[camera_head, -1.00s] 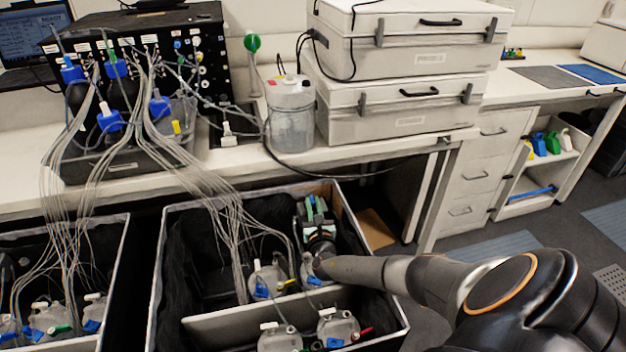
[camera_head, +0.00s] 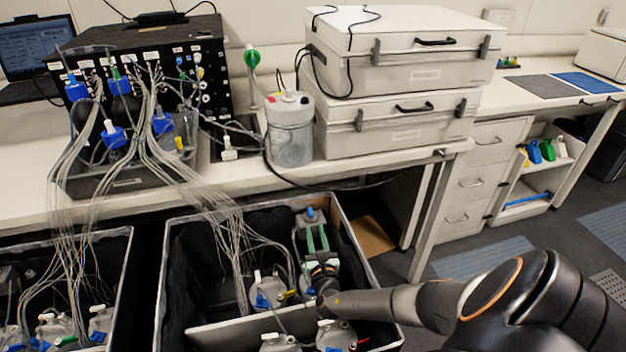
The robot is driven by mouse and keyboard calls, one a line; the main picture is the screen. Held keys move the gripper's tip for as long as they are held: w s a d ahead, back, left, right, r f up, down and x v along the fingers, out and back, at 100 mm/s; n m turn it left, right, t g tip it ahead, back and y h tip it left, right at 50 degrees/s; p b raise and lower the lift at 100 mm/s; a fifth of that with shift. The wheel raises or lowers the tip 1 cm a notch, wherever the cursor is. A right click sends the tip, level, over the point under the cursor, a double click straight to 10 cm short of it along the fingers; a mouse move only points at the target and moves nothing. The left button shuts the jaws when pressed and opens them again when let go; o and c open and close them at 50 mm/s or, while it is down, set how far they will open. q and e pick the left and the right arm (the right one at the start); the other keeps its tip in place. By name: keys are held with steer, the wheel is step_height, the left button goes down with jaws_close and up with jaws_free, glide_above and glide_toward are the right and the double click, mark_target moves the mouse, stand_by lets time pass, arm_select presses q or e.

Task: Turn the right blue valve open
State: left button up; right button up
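A small blue valve (camera_head: 310,213) tops a pale vessel at the back right of the dark-lined bin (camera_head: 338,232). My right gripper (camera_head: 317,231) reaches into the bin from the right, its two green fingers pointing to the back. The fingers are apart with a gap between them, and the valve shows just beyond their tips. I see no clear contact, and I cannot tell which way the valve is turned. The fingers and wrist hide part of the vessel. My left gripper is out of view.
More vessels (camera_head: 267,290) with blue valves and tubes stand in the bin. A bundle of thin tubes (camera_head: 165,165) runs down from the bench at left. A second bin (camera_head: 118,290) is at the left. White cases (camera_head: 400,138) sit on the bench above.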

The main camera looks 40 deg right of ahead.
steer(key=p+v, duration=0.1)
steer(key=v, duration=0.4)
steer(key=shift+s+a+p, duration=0.2)
steer(key=shift+s+p, duration=0.05)
steer(key=shift+p, duration=0.1)
